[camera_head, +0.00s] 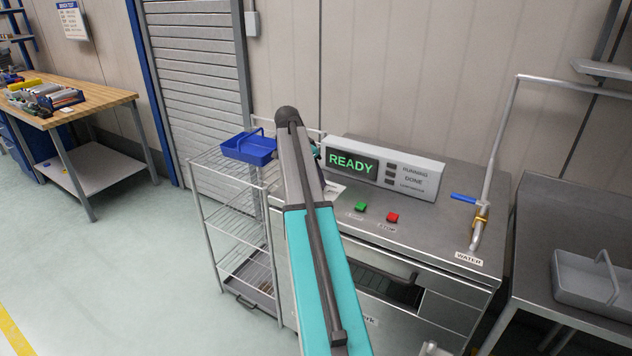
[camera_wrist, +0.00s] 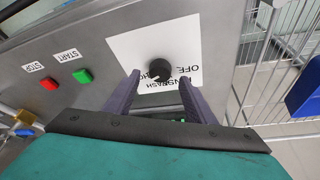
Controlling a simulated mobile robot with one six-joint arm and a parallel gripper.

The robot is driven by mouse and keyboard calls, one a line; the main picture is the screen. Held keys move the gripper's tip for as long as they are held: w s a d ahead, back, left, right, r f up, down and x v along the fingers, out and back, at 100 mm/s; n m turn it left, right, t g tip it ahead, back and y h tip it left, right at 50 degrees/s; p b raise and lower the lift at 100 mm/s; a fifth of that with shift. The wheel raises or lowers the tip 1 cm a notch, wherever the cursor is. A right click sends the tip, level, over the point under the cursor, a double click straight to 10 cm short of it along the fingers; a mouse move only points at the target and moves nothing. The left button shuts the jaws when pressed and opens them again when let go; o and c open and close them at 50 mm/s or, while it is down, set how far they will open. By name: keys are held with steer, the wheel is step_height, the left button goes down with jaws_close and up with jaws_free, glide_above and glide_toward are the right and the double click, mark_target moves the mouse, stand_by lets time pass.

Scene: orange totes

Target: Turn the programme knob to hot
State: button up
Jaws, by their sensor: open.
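The programme knob (camera_wrist: 159,69) is a round black knob on a white label plate (camera_wrist: 128,48), in the middle of the wrist view. The lettering around it appears upside down; OFF is readable, other words are partly covered. I cannot tell which mark the knob points to. My gripper (camera_wrist: 159,78) is open, with one dark finger on each side of the knob in the picture; contact is not visible. In the head view my arm hides the knob, and only a corner of the label plate (camera_head: 335,189) shows. The display (camera_head: 351,164) reads READY in green.
Beside the knob on the steel top are a green START button (camera_head: 361,207) and a red STOP button (camera_head: 392,217). A blue-handled water tap (camera_head: 480,215) stands at the right. A wire rack (camera_head: 232,213) with a blue basket (camera_head: 248,149) stands close on the left.

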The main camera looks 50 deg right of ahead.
steer(key=b+v, duration=0.2)
steer(key=v, duration=0.9)
stand_by(0.4)
steer(key=w+a+f+n+y, duration=0.3)
steer(key=a+f+n, duration=0.5)
steer(key=a+f, duration=1.35)
steer(key=s+a+f+n, duration=0.4)
steer(key=s+a+f, duration=0.1)
steer(key=a+f, duration=0.35)
steer(key=s+a+f+n+y, duration=0.1)
steer(key=s+a+f+n, duration=0.3)
steer(key=a+f, duration=0.45)
steer(key=s+a+f+n, duration=0.45)
steer(key=a+f, duration=0.25)
steer(key=a, duration=0.4)
steer(key=s+f+g, duration=0.2)
steer(key=s+f, duration=0.6)
steer(key=s, duration=0.5)
steer(key=s+f+g, duration=0.3)
steer(key=s+f, duration=0.6)
steer(key=s, duration=0.4)
steer(key=shift+f+m, duration=0.35)
